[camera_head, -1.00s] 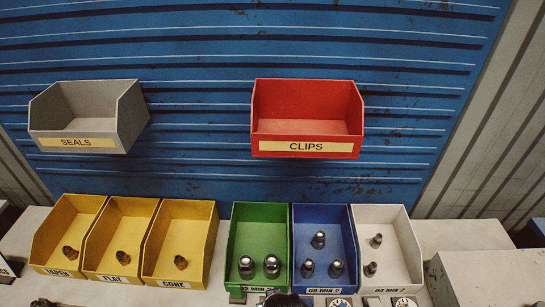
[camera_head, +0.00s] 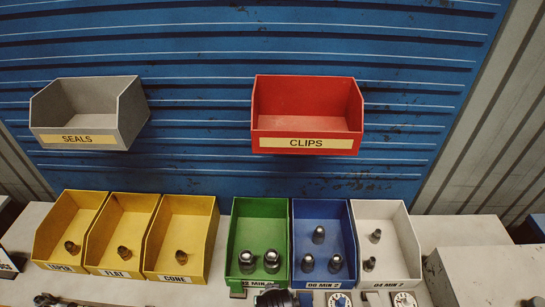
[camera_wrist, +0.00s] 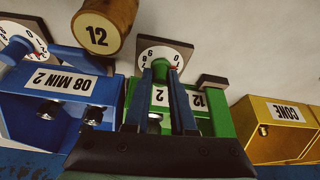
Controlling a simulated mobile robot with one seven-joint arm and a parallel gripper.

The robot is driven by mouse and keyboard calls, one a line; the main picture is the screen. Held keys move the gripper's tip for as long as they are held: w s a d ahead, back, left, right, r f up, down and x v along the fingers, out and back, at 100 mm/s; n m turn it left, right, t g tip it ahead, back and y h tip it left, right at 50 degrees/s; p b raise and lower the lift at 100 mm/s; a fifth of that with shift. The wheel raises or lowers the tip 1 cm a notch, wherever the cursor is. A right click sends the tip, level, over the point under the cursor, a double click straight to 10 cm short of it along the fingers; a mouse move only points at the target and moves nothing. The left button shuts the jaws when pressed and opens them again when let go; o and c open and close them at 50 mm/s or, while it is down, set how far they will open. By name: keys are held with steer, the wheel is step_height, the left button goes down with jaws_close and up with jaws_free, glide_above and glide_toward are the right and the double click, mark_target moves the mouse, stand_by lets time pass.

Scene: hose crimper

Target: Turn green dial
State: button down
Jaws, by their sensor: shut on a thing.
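The green dial (camera_wrist: 161,56) has a white numbered face on a dark square plate, seen in the wrist view above the green bin. My gripper (camera_wrist: 160,70) reaches up to it with its two dark blue fingers, shut on the dial's knob, which is mostly hidden between the fingertips. A small red mark shows at the right of the face. In the head view only a dark part of my arm's end shows at the bottom edge, below the green bin (camera_head: 258,220); the green dial is hidden there.
A brass-coloured cylinder marked 12 (camera_wrist: 104,24) stands close to the left of the dial in the wrist view. Another dial (camera_wrist: 18,42) is by the blue bin (camera_wrist: 45,105). A yellow CONE bin (camera_wrist: 275,130) is at right. Grey SEALS and red CLIPS bins (camera_head: 307,100) hang behind.

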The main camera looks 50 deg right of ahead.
steer(key=shift+w+m+g+h, duration=0.1)
steer(key=shift+m+g+h, duration=0.45)
steer(key=shift+m, duration=1.45)
steer(key=c, duration=0.8)
jaws_free()
steer(key=shift+g, duration=0.25)
steer(key=shift+o, duration=0.2)
steer(key=shift+a, duration=0.1)
steer(key=v, duration=1.3)
steer(key=shift+b, duration=0.35)
